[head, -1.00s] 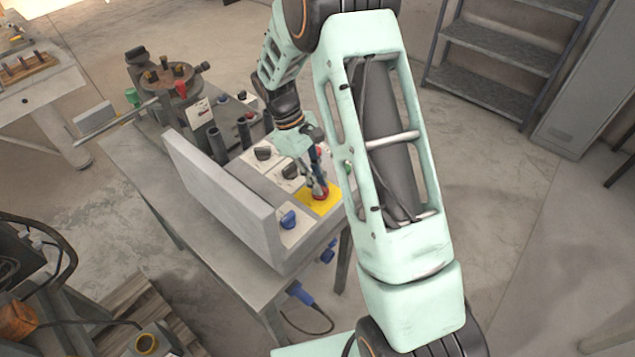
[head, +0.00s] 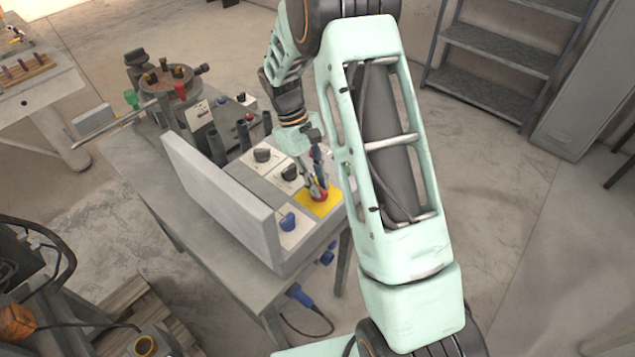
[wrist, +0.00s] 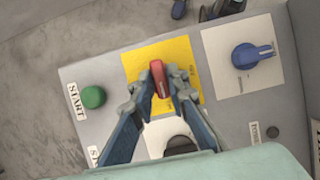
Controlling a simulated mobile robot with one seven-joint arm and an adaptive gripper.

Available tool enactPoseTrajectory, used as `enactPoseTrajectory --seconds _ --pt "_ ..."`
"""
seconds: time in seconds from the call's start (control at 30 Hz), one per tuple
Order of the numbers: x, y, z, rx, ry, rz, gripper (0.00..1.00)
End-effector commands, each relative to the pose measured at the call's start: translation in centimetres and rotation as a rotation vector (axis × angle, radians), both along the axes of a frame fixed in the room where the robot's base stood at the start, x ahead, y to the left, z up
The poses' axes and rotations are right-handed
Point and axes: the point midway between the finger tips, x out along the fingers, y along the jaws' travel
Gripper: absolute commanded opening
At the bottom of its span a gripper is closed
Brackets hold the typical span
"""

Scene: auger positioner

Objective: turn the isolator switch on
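The isolator switch is a red handle (wrist: 158,78) on a yellow plate (wrist: 186,52), mounted on the grey control panel. In the wrist view the handle points nearly straight up the picture, tilted slightly left. My gripper (wrist: 161,90) has its two fingertips on either side of the handle's near part, close against it, and looks shut on it. In the head view my gripper (head: 316,190) comes down from above onto the yellow plate (head: 328,201); the fingers partly hide the red switch (head: 322,197).
A blue knob (wrist: 252,55) on a white plate is right of the yellow plate. A green START button (wrist: 93,97) lies left, a black knob (wrist: 181,145) below. In the head view a grey upright board (head: 220,195) stands along the panel's left side.

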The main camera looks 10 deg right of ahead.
Motion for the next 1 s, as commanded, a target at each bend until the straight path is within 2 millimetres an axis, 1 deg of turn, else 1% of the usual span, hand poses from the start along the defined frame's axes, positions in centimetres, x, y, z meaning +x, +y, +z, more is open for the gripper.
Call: enactPoseTrajectory --seconds 0.03,0.1,0.37,0.47,0.57,0.8,1.0 --pt "0.0 0.0 0.0 0.000 0.000 0.000 0.22" --pt "0.0 0.0 0.0 0.000 0.000 0.001 0.29" --pt "0.0 0.0 0.0 0.000 0.000 0.002 0.29" --pt "0.2 0.1 0.6 0.000 -0.001 0.003 0.29" --pt "0.8 0.4 1.9 0.001 -0.004 0.003 0.29" --pt "2.4 1.6 6.6 0.001 -0.006 0.004 0.29" --pt "3.4 2.3 9.7 0.001 -0.002 0.002 0.29"
